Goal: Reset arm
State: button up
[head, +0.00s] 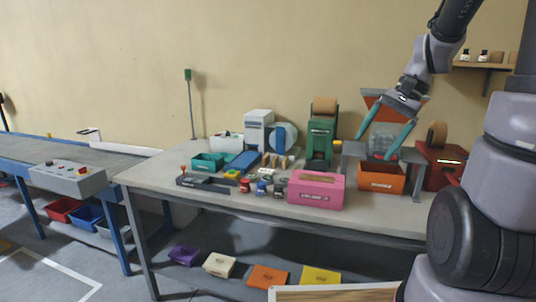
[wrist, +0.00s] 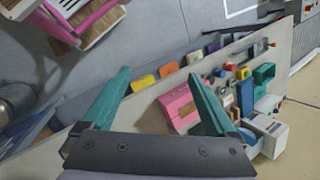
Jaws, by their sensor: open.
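My gripper (head: 382,145) is at the upper right of the head view, raised over the right part of the workbench. Its two teal fingers are spread wide apart with nothing between them. In the wrist view, my gripper (wrist: 165,95) is also open and empty, with a pink box (wrist: 181,105) on the bench showing beyond the fingers. In the head view the fingertips are near an orange bin (head: 382,182) and a grey metal stand (head: 415,180). I cannot tell how far above the bin they are.
The workbench (head: 150,175) holds a pink box (head: 316,190), a teal bin (head: 207,163), a green machine (head: 320,138) and several small items. A red machine (head: 443,165) stands at its right end. A conveyor (head: 40,150) is at the left. Several coloured boxes lie on the lower shelf.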

jog(key=s+a+r+n+t+h, duration=0.1)
jog(key=s+r+n+t+h, duration=0.2)
jog(key=s+r+t, duration=0.3)
notch_tip(320, 180, up, 5)
jog(key=shift+s+a+f+n+t, duration=0.1)
jog(key=shift+s+a+n+t, duration=0.4)
jog(key=shift+s, duration=0.6)
jog(key=shift+d, duration=0.15)
